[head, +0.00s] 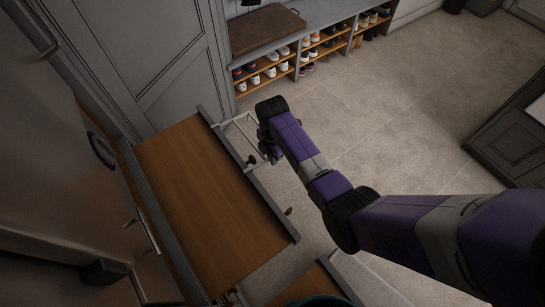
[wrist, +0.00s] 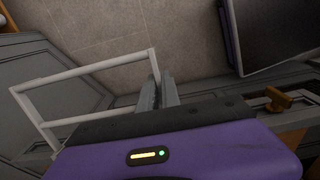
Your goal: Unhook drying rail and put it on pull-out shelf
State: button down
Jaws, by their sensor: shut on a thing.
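The drying rail (head: 240,119) is a thin white frame just beyond the far right corner of the pull-out shelf in the head view. In the wrist view the rail (wrist: 84,70) spreads to the left from my fingers. My gripper (wrist: 158,92) is shut on one end bar of it. In the head view my gripper (head: 266,153) is partly hidden by my purple arm. The pull-out shelf (head: 200,195) is a bare brown wooden board with grey edges, drawn out. I cannot tell whether the rail still touches its hooks.
A shoe rack (head: 292,62) with several shoes and a brown cushion (head: 265,29) stands at the back. A brass knob (wrist: 278,98) sits right of my fingers in the wrist view. Grey cabinet doors (head: 160,50) rise behind the shelf. The tiled floor (head: 400,110) is clear.

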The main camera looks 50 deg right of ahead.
jog(key=shift+r, duration=0.15)
jog(key=shift+r+p, duration=2.3)
jog(key=shift+p, duration=0.1)
jog(key=shift+r+p, duration=0.5)
jog(key=shift+r, duration=0.6)
